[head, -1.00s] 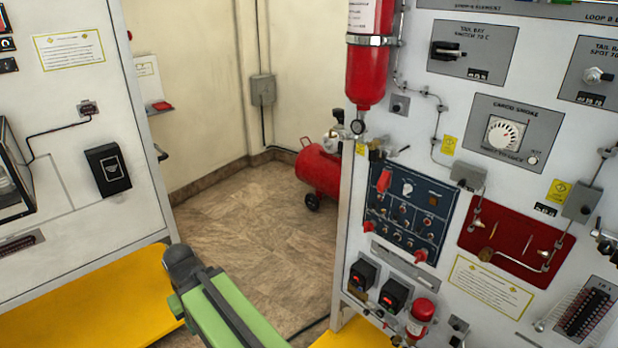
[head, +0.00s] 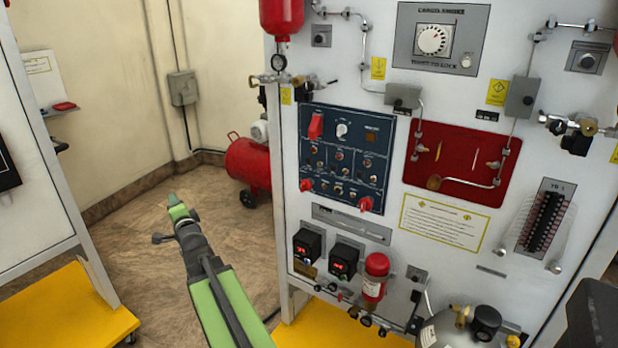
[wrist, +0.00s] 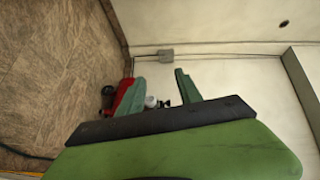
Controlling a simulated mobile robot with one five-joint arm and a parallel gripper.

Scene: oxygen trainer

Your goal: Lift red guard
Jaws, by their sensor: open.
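A blue control panel (head: 345,158) is set in the white wall unit on the right in the head view. A tall red guard (head: 316,126) stands at its upper left. Two smaller red pieces sit along its lower part, one at the left (head: 306,185) and one at the right (head: 366,204); I cannot tell whether they are guards too. My gripper (head: 177,214) is left of the panel and apart from it, in front of the floor. In the wrist view my gripper (wrist: 159,86) shows two green fingers spread apart with nothing between them. The panel is not in the wrist view.
A red compressor tank (head: 248,162) stands on the floor behind the unit's left edge. Below the panel are two black boxes with red displays (head: 326,258) and a red cylinder (head: 375,277). Yellow bases (head: 340,325) jut out low. Open floor lies around my gripper.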

